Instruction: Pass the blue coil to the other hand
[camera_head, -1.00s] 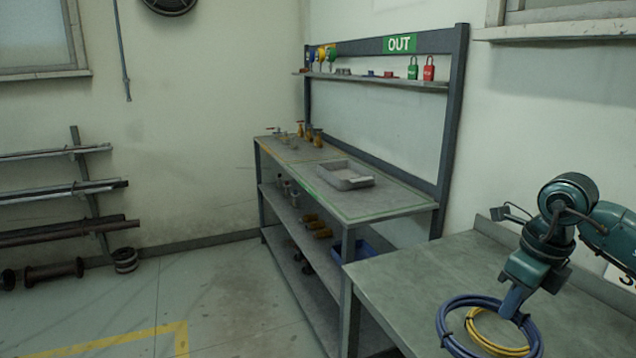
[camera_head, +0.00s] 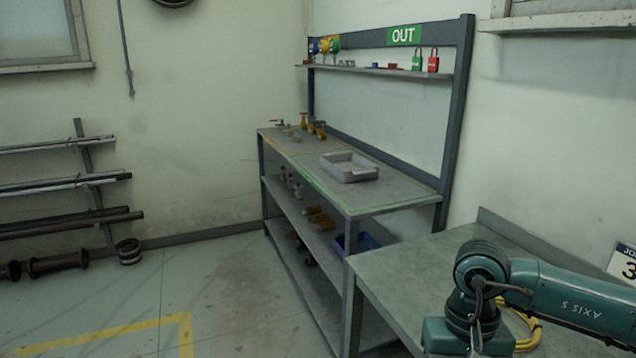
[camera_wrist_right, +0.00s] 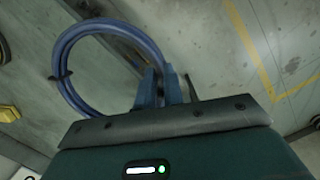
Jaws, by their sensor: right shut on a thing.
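The blue coil (camera_wrist_right: 68,42) is a loose ring with a dark tie, seen in the right wrist view. My right gripper (camera_wrist_right: 159,88) is shut on one side of the ring. The ring hangs out to the left of the fingers, over the table's edge, apparently lifted off the table. In the head view my right arm comes in from the right at the lower corner; its fingers and the blue coil are hidden behind it or below the picture. My left gripper is in neither view.
A yellow coil (camera_head: 532,335) lies on the near grey table (camera_head: 420,262), partly behind my right arm. A workbench (camera_head: 395,200) with a grey tray (camera_head: 349,168) stands beyond. Open floor (camera_head: 225,300) with a yellow line lies to the left.

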